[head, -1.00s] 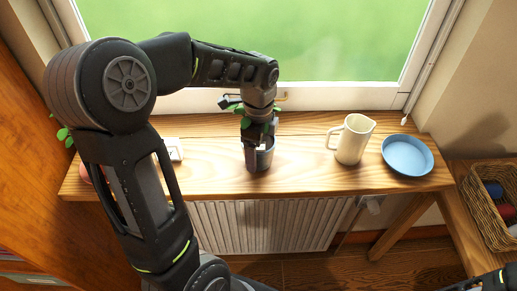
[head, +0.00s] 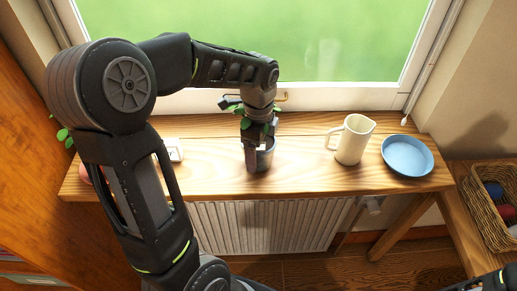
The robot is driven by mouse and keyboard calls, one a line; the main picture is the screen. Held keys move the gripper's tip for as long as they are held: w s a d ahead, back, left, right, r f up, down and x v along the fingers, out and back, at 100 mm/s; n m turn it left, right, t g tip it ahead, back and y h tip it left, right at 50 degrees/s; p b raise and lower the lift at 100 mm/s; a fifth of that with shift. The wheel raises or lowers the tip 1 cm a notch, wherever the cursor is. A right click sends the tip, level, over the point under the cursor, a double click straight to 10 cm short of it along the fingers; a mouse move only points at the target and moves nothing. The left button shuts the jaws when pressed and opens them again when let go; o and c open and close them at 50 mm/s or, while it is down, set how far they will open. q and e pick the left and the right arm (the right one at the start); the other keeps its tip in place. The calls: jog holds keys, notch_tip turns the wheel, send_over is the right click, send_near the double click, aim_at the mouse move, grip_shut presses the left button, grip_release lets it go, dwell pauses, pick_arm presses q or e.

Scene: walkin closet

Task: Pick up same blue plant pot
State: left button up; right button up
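A dark blue-grey plant pot (head: 266,158) with green leaves (head: 272,128) stands on the wooden windowsill shelf, at the middle of the head view. My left gripper (head: 252,155) reaches down from above at the pot, with one finger in front of its near left side. The gripper and leaves hide much of the pot, and the other finger is hidden, so I cannot tell whether it grips the pot. Only a dark bit of my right arm (head: 490,281) shows at the bottom right corner; its gripper fingers are not visible.
On the wooden shelf (head: 310,180), a cream pitcher (head: 353,141) and a blue plate (head: 408,155) stand to the right. A small white object (head: 174,150) and another leafy plant (head: 65,137) are at the left, partly behind my arm. A wicker basket (head: 482,205) is at far right.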

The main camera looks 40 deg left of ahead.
pick_arm(q)
notch_tip(320, 180, up, 10)
jog(key=shift+r+b, duration=0.1)
jog(key=shift+b, duration=0.4)
dwell(0.5)
